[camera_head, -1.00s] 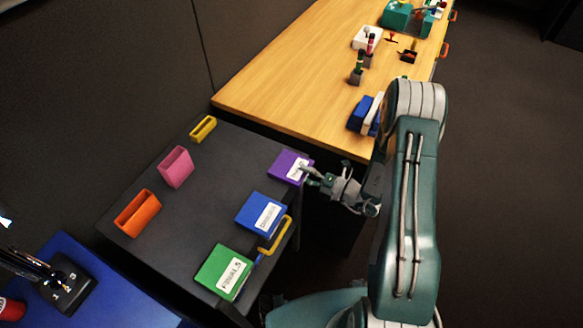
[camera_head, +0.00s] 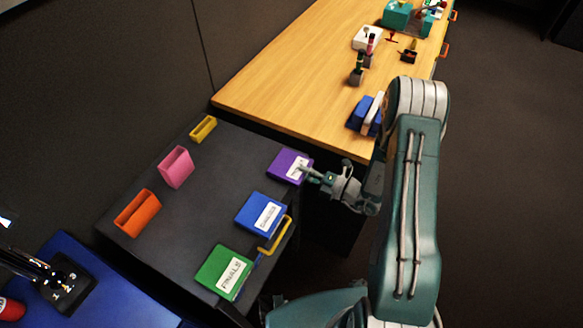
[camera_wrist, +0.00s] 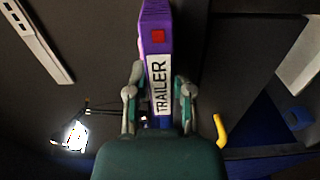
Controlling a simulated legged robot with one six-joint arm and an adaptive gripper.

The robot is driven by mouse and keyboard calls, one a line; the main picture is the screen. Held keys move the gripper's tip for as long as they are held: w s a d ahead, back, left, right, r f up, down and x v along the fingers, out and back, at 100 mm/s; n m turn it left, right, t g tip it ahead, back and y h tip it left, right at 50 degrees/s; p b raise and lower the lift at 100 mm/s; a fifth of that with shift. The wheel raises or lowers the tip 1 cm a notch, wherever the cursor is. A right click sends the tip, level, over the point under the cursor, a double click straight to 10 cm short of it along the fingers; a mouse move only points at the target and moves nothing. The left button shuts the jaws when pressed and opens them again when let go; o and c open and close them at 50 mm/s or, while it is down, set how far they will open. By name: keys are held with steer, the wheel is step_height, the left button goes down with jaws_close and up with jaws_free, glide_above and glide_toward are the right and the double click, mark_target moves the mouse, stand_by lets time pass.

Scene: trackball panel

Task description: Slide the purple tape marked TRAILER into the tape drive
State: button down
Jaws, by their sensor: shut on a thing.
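The purple tape (camera_head: 289,166) with a white label is at the right edge of the dark cabinet top (camera_head: 215,190) in the head view. In the wrist view the purple tape (camera_wrist: 156,30) points away from me, its label reading TRAILER, with a red square at its far end. My gripper (camera_head: 307,172) is shut on the label end of the tape; its fingers (camera_wrist: 158,95) sit on both sides of the label in the wrist view. I cannot tell whether the tape touches the cabinet top. I cannot make out the tape drive for certain in either view.
A blue tape (camera_head: 258,213) and a green tape (camera_head: 222,270) lie along the cabinet's right edge, near a yellow handle (camera_head: 276,240). Open yellow (camera_head: 203,128), pink (camera_head: 176,166) and orange (camera_head: 137,212) holders stand at the left. The cabinet's middle is clear. A wooden desk (camera_head: 290,90) stands behind.

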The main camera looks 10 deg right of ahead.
steer(key=shift+r, duration=1.25)
steer(key=shift+w+d+r+m+t+h, duration=0.15)
steer(key=shift+w+r+m+t+h, duration=0.15)
steer(key=shift+m+t+h, duration=0.15)
steer(key=d+m+t+h, duration=0.1)
steer(key=d+r+m+t+h, duration=0.1)
steer(key=t+h, duration=0.1)
steer(key=w+d+r+m+t+h, duration=0.1)
steer(key=m+h, duration=0.1)
steer(key=shift+r, duration=0.25)
